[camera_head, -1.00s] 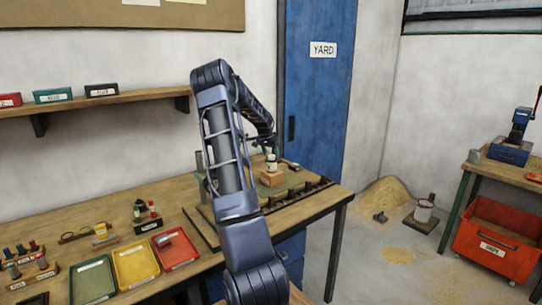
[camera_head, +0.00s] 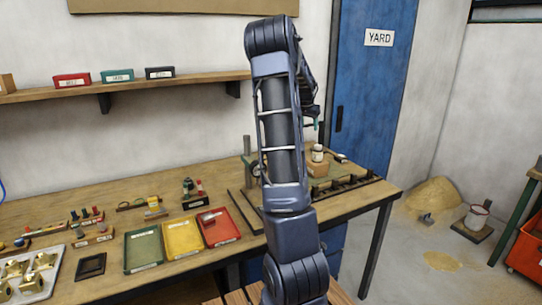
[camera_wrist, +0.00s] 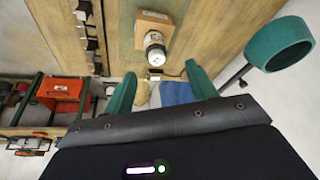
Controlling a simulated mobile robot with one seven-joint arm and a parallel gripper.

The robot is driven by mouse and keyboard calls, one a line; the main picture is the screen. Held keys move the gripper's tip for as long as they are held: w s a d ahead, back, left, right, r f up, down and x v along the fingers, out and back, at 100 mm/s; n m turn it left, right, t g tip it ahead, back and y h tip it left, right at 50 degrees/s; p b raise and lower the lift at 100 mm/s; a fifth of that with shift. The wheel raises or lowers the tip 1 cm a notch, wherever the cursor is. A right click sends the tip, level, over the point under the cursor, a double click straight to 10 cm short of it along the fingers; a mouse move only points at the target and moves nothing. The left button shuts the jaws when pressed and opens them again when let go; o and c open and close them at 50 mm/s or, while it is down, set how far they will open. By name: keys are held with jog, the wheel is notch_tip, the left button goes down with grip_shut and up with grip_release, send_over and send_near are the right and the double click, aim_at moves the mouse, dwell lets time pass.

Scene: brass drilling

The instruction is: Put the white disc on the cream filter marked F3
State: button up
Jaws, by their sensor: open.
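My gripper (camera_wrist: 162,88) is open, with its two green fingers apart and nothing between them. It hangs above the far end of the workbench. A white, round-topped jar-like thing (camera_head: 317,153) stands upright on a small wooden block (camera_head: 318,169) below my gripper. In the wrist view the white thing (camera_wrist: 155,50) shows just beyond the fingertips, apart from them, with dark marks on its top. I cannot tell whether its top is the white disc. I cannot make out any F3 mark or a cream filter for certain.
Green (camera_head: 144,249), yellow (camera_head: 183,238) and red (camera_head: 219,227) trays lie along the bench front. Small racks with coloured pieces (camera_head: 193,191) stand behind and left. A dark toothed rail (camera_head: 345,185) runs along the right edge. A green ring (camera_wrist: 280,43) is close by in the wrist view.

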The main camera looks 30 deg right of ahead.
jog(key=s+a+r+n+t+y, duration=0.15)
jog(key=s+a, duration=0.35)
jog(key=a, duration=0.5)
jog(key=s+a+r+n+y, duration=0.1)
jog(key=s+a+r+n, duration=0.2)
jog(key=s+a, duration=0.45)
jog(key=s+a+r+n+y, duration=0.1)
jog(key=s+a+r+n, duration=0.2)
jog(key=a, duration=0.8)
jog(key=s+a+f+n, duration=0.2)
jog(key=s+a, duration=0.5)
jog(key=s, duration=0.3)
jog(key=s+a+f+n, duration=0.2)
jog(key=s+a+n, duration=0.1)
jog(key=s+a, duration=0.5)
jog(key=shift+s+t, duration=0.45)
jog(key=shift+s, duration=0.5)
